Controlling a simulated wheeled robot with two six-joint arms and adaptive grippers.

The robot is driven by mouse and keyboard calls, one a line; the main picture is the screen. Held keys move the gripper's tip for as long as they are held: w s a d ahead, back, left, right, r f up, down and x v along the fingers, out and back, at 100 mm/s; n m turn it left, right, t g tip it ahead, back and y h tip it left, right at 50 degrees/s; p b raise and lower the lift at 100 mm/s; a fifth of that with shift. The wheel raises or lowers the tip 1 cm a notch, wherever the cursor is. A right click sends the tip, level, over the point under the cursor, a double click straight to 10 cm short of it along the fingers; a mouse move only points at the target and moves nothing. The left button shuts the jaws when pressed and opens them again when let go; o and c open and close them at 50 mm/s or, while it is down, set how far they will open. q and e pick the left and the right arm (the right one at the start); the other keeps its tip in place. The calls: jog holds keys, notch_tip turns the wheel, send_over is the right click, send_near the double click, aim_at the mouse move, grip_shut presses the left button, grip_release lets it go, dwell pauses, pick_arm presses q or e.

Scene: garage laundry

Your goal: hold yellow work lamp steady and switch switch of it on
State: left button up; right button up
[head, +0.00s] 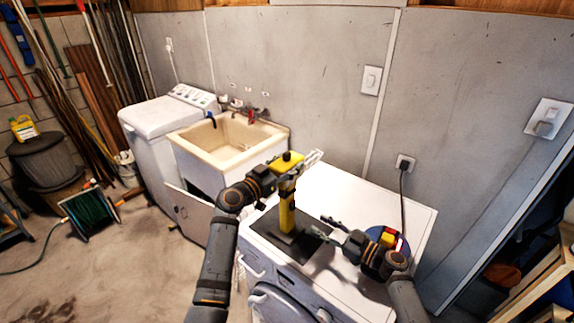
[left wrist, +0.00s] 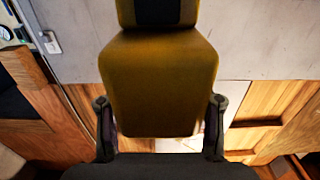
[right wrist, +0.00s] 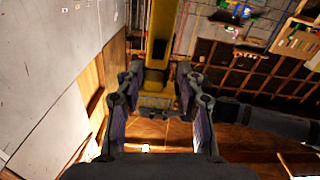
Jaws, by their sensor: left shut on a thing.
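The yellow work lamp (head: 287,212) stands upright, its dark base (head: 287,243) on a dark mat on the white machine. My left gripper (head: 300,169) is shut on its yellow head, which fills the space between the fingers in the left wrist view (left wrist: 160,85). My right gripper (head: 323,228) is open and empty, to the right of the lamp's lower post. In the right wrist view the yellow post (right wrist: 162,40) lies ahead between the open fingers (right wrist: 160,95), seemingly apart from them. A dark patch shows on the post; I cannot tell whether it is the switch.
The white machine top (head: 350,195) is mostly clear behind the lamp. A blue round thing with red and yellow parts (head: 388,238) lies by my right wrist. A beige sink (head: 228,140) stands to the left.

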pick_arm(q)
grip_shut()
pick_arm(e)
jog(key=shift+c, duration=0.3)
jog(key=shift+r+m, duration=0.15)
jog(key=shift+m, duration=0.25)
jog(key=c, duration=0.5)
jog(key=shift+r+m, duration=0.2)
jog(key=shift+m, duration=0.5)
jog(key=shift+c, duration=1.1)
jog(key=shift+s+r+m+g, duration=0.1)
jog(key=shift+r+m+g, duration=0.1)
jog(key=shift+m, duration=0.3)
jog(key=shift+s+r+m+g, duration=0.1)
jog(key=shift+m+g, duration=0.1)
jog(key=shift+m, duration=0.3)
grip_shut()
jog(key=s+d+r+m+g+h, duration=0.1)
jog(key=r+m+h, duration=0.1)
jog(key=m, duration=1.4)
jog(key=s+d+r+m+g+h, duration=0.1)
jog(key=d+r+m, duration=0.1)
jog(key=m, duration=1.5)
jog(key=shift+r+h, duration=0.4)
jog(key=shift+r, duration=0.45)
jog(key=shift+s, duration=0.1)
